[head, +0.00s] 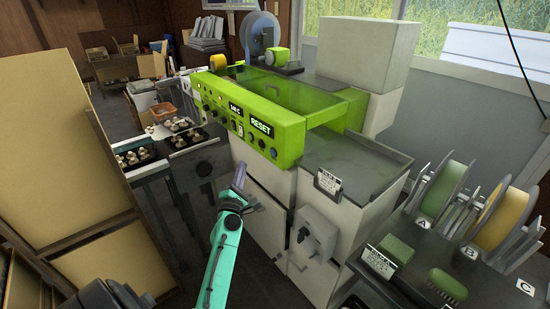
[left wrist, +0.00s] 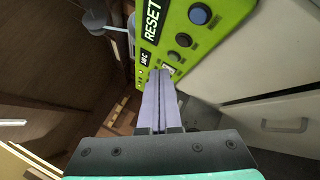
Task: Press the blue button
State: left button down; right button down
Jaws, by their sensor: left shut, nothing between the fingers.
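The green control panel (head: 291,138) is on the front of the machine, with a black RESET label (head: 262,127) and a row of round controls. The blue button (left wrist: 199,14) shows in the left wrist view near the top, beside the RESET label, at the end of a row of dark knobs. My left gripper (head: 240,172) is shut and empty, below the panel in the head view. Its fingers in the left wrist view (left wrist: 160,82) point toward the panel. My right gripper is not in view.
White cabinets (head: 265,205) stand under the panel. A grey box with a handle (head: 313,240) sticks out at the right. Trays of mushrooms (head: 137,157) stand at the left. A rack with green and yellow rolls (head: 443,189) is at the right.

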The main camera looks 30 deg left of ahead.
aim_at(273, 153)
pick_arm(q)
jog(key=w+d+b, duration=0.1)
jog(key=w+d, duration=0.1)
jog(key=w, duration=0.6)
jog(key=shift+w+d, duration=0.3)
dwell(0.5)
dwell(1.3)
jog(key=shift+w+d, duration=0.1)
jog(key=shift+w, duration=0.3)
jog(key=shift+w+d, duration=0.15)
jog(key=shift+w, duration=0.2)
dwell(0.6)
jog(key=shift+s+a, duration=0.2)
jog(key=shift+s, duration=0.6)
